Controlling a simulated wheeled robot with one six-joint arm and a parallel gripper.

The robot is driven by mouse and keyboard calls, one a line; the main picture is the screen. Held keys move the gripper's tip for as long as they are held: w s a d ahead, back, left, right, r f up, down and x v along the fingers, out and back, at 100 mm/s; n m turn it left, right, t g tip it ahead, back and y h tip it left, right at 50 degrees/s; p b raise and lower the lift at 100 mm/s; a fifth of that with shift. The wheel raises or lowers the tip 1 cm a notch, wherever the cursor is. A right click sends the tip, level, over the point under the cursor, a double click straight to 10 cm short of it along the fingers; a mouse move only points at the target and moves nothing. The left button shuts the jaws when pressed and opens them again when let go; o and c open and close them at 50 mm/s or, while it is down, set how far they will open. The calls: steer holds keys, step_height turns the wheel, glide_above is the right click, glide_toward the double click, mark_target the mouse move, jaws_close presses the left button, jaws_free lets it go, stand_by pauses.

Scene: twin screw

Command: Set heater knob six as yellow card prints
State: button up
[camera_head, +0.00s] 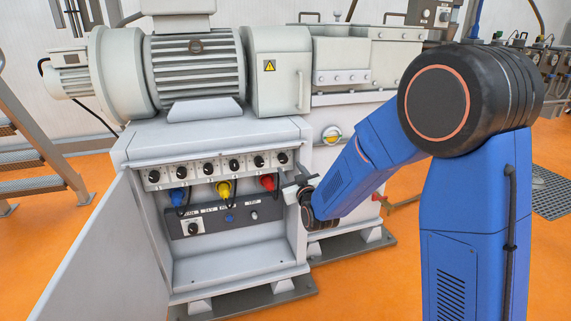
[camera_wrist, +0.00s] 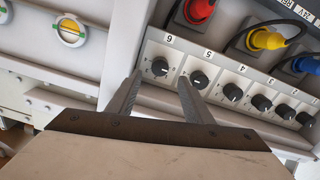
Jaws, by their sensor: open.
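Heater knob six (camera_wrist: 160,67) is a black round knob under the label 6 on a light panel strip. In the head view knob six (camera_head: 282,158) is at the right end of the row. My gripper (camera_wrist: 160,78) is open, and its two dark fingers point at knob six. In the wrist picture the knob appears between the fingertips; whether they touch it I cannot tell. In the head view my gripper (camera_head: 297,185) is at the cabinet's right side, partly hidden by my wrist. I see no yellow card in either view.
Knob five (camera_wrist: 199,79) sits close beside the right finger. Red (camera_head: 267,182), yellow (camera_head: 224,188) and blue (camera_head: 178,196) plugs hang below the knob row. The open cabinet door (camera_head: 100,250) stands at left.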

mark_target(284, 160)
steer(key=x, duration=0.6)
steer(key=shift+w, duration=0.2)
steer(key=shift+f, duration=0.1)
steer(key=shift+c, duration=0.3)
steer(key=c, duration=1)
